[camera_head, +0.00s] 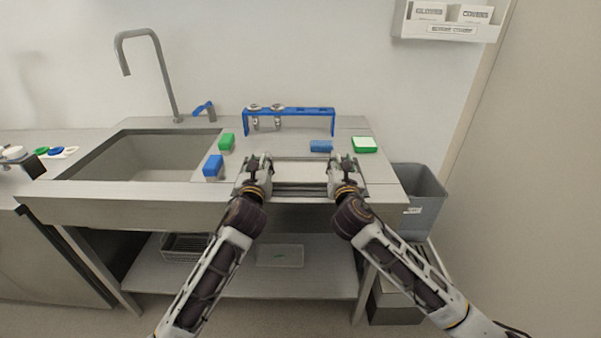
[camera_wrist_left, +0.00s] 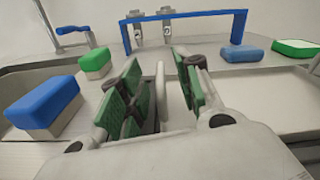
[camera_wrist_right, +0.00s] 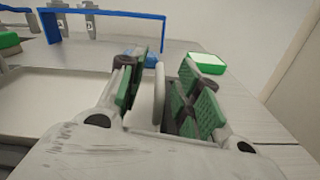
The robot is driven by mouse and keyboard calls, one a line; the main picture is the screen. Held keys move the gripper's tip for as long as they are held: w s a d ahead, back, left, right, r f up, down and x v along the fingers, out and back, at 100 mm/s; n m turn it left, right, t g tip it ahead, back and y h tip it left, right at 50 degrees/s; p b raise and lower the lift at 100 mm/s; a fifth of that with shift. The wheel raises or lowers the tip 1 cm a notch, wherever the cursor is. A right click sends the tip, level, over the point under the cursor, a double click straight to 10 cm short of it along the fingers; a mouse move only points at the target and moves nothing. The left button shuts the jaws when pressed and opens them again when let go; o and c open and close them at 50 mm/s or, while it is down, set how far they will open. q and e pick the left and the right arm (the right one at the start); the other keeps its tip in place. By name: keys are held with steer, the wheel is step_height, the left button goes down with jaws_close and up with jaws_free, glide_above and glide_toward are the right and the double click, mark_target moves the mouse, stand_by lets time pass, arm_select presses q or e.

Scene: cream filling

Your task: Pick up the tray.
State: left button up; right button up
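The shallow pale tray (camera_head: 305,172) lies on the steel counter between my two grippers. It also shows in the left wrist view (camera_wrist_left: 268,90) and the right wrist view (camera_wrist_right: 65,95). My left gripper (camera_head: 258,162) is at the tray's left end. Its green-padded fingers (camera_wrist_left: 158,92) are apart, with a pale upright edge, seemingly the tray's end, between them. My right gripper (camera_head: 340,165) is at the right end. Its fingers (camera_wrist_right: 163,95) are also apart, with a similar pale edge between them. Gaps show beside both edges.
A blue rack (camera_head: 289,110) holding piping nozzles stands behind the tray. A blue sponge (camera_head: 320,146) and a green-and-white one (camera_head: 364,145) lie at right; blue (camera_head: 213,166) and green (camera_head: 227,142) blocks lie at left. The sink (camera_head: 150,152) is further left; a grey bin (camera_head: 422,205) is right.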

arm_select(q)
steer(key=shift+w, duration=0.55)
arm_select(e)
steer(key=shift+w, duration=0.55)
arm_select(q)
jaws_close()
arm_select(e)
jaws_close()
arm_select(q)
steer(key=shift+d, duration=0.1)
